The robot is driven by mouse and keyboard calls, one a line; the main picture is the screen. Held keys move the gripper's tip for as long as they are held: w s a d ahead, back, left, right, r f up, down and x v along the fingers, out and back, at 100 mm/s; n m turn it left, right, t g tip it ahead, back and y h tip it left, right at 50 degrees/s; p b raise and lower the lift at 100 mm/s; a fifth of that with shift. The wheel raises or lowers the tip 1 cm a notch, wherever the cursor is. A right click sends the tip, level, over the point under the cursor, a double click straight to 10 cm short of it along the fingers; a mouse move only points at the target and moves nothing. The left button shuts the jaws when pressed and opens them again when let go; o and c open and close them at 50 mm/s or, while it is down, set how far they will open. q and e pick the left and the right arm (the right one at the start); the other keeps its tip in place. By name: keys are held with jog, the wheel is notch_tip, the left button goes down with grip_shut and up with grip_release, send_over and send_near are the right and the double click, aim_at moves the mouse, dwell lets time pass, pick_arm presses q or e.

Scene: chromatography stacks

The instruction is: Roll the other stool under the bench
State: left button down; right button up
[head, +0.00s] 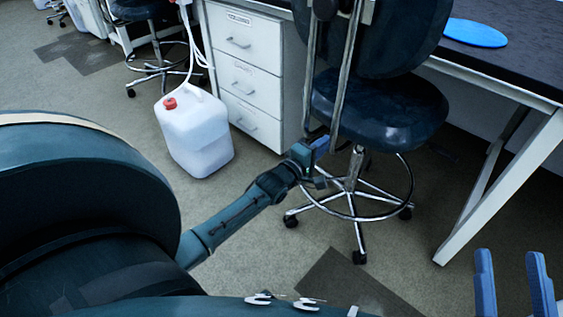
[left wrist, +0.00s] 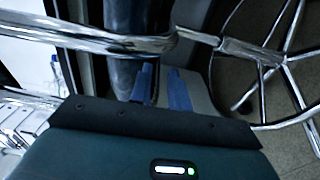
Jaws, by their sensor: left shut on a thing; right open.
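A dark blue wheeled stool (head: 380,113) with a backrest, chrome foot ring and star base stands in the middle of the head view. It is between the drawer unit and the white leg of the bench (head: 519,165). My left gripper (head: 322,146) is low at the stool's left side, by its upright metal bars. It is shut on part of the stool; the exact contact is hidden. In the left wrist view the blue fingers (left wrist: 161,87) sit close together by a chrome tube of the stool (left wrist: 100,38). My right gripper (head: 514,283) is open and empty at the bottom right.
A white drawer unit (head: 250,72) stands left of the stool. A white jug (head: 196,132) with a red cap and tubing stands on the floor beside it. Another stool (head: 150,12) is further back left. A blue disc (head: 475,33) lies on the bench. The front floor is mostly clear.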

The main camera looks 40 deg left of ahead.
pick_arm(q)
jog(key=c, duration=1.3)
grip_release()
jog(key=shift+a+f, duration=0.1)
jog(key=shift+f, duration=0.15)
jog(key=shift+o, duration=0.3)
jog(key=shift+r, duration=0.1)
jog(key=shift+r, duration=0.1)
jog(key=shift+s+p, duration=0.25)
jog(key=shift+p, duration=0.1)
jog(key=s+p, duration=0.6)
jog(key=s, duration=0.5)
jog(key=shift+s+a, duration=0.2)
jog(key=shift+a, duration=0.25)
pick_arm(e)
jog(key=shift+s+d+f+g+h, duration=0.25)
jog(key=shift+f+g+h, duration=0.1)
jog(key=shift+h, duration=0.15)
jog(key=shift+s+d+f+g+h, duration=0.15)
jog(key=shift+s+f+g+h, duration=0.15)
jog(key=shift+h, duration=0.2)
jog(key=shift+w+f, duration=0.1)
